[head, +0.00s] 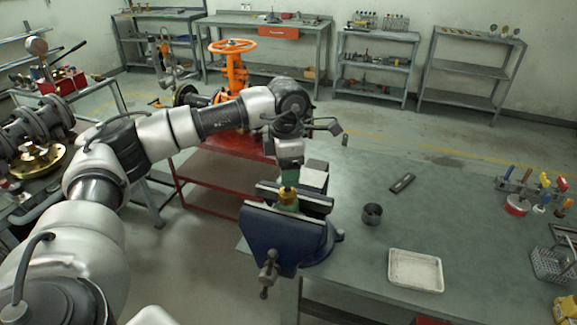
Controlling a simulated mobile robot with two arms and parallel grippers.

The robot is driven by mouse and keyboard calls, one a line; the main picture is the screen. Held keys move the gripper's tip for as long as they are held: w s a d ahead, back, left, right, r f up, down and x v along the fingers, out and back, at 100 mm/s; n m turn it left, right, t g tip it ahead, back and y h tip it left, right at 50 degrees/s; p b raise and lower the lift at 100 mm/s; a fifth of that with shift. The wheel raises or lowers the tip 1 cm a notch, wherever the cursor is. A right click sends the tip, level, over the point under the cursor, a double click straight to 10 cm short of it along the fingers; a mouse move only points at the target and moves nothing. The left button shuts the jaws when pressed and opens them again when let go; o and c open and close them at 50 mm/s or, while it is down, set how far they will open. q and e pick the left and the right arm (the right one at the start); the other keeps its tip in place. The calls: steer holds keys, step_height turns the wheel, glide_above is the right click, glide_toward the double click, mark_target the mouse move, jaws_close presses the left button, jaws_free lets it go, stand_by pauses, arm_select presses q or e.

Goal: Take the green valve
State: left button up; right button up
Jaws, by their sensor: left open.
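A green valve (289,198) with a brass-yellow part sits between the jaws of a blue bench vise (285,236) at the left edge of the workbench. My left gripper (289,174) points down just above the valve and is open. The gripper hides the top of the valve, and the vise jaws hide its lower part. I cannot tell whether the fingers touch the valve. My right gripper is not in view.
On the workbench (345,258) are a dark cup (372,214), a flat dark piece (402,183), a white tray (415,270) and a wire basket (553,264). An orange handwheel valve (233,68) stands farther back.

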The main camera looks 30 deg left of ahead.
mark_target(288, 191)
arm_select(q)
steer(key=shift+f+b, duration=2)
steer(key=shift+f, duration=1.25)
steer(key=c, duration=0.9)
